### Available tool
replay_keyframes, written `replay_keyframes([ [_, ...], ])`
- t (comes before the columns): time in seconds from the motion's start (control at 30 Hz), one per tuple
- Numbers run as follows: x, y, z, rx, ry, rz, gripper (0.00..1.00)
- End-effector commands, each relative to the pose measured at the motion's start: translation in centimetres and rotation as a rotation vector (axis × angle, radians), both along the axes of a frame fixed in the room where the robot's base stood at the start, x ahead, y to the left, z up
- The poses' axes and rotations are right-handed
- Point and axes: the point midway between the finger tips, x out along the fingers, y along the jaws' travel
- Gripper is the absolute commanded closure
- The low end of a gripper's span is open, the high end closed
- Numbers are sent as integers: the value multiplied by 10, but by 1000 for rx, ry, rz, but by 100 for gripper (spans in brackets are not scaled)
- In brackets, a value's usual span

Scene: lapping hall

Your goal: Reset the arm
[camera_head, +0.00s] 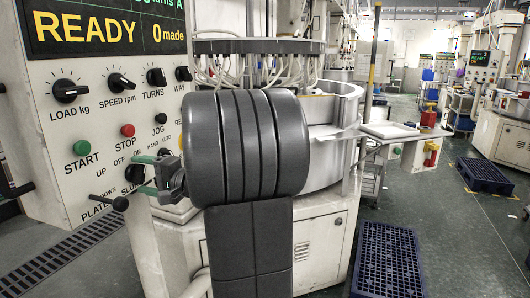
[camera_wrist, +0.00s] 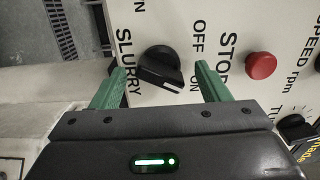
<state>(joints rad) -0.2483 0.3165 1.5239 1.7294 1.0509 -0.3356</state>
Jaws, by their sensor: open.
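My gripper (camera_head: 140,174) is at the lower part of the white control panel (camera_head: 60,130), its two green fingers open. In the wrist view, my gripper (camera_wrist: 161,69) has one finger on each side of the black SLURRY knob (camera_wrist: 158,66), with OFF and ON printed beside it. The knob lies between the fingertips in the picture; I cannot tell whether either finger touches it. In the head view, the knob (camera_head: 134,174) is partly covered by the fingers. My dark arm hides part of the machine.
A red STOP button (camera_head: 128,130) and a green START button (camera_head: 82,147) are close by. The display (camera_head: 105,27) reads READY, 0 made. Behind my arm is a round metal basin (camera_head: 340,110). A dark blue pallet (camera_head: 388,258) lies on the floor at right; the aisle beyond is partly open.

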Motion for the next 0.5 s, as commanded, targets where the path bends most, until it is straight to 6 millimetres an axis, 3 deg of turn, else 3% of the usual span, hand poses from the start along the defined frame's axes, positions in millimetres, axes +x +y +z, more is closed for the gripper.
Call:
replay_keyframes([
  [0.5,0,0,2,-114,-376,-1,31],
])
